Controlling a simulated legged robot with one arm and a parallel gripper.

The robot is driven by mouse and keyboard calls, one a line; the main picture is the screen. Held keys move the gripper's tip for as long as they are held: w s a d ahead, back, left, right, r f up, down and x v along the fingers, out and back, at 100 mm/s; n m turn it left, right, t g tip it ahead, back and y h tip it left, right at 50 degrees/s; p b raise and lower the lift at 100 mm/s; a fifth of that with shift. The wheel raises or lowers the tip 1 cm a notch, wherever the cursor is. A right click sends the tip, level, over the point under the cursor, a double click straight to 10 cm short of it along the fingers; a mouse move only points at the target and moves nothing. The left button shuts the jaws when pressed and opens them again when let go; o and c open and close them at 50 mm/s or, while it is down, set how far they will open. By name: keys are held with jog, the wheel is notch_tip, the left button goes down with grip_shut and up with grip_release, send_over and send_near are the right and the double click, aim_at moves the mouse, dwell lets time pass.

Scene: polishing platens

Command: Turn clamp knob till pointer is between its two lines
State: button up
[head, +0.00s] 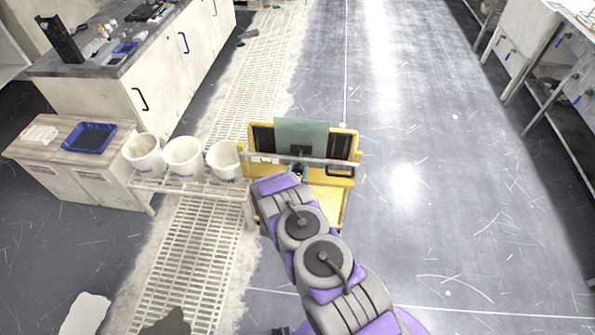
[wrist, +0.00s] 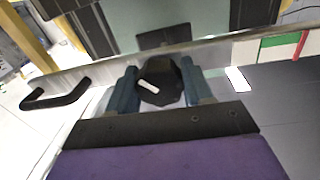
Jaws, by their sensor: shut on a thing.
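The dark clamp knob (wrist: 163,84) sits in the middle of the wrist view with a short white pointer mark (wrist: 148,87) on its face, slanting slightly down to the right. My gripper (wrist: 160,88) is shut on the knob, one blue finger on each side. Two lines for the pointer cannot be made out. In the head view, my gripper (head: 299,171) reaches the front of a yellow cart (head: 346,180), and the knob is too small to tell there.
A black handle (wrist: 55,95) is left of the knob. A white strip with green and red marks (wrist: 285,44) is at the right. White buckets (head: 183,154) stand on a rack left of the cart. The floor (head: 430,200) to the right is clear.

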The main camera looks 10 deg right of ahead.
jog(key=shift+m+p, duration=0.4)
jog(key=shift+p, duration=0.2)
jog(key=o, duration=1)
jog(key=shift+s+a, duration=0.1)
jog(key=p+v, duration=0.3)
jog(key=v, duration=1.4)
jog(key=shift+p, duration=0.4)
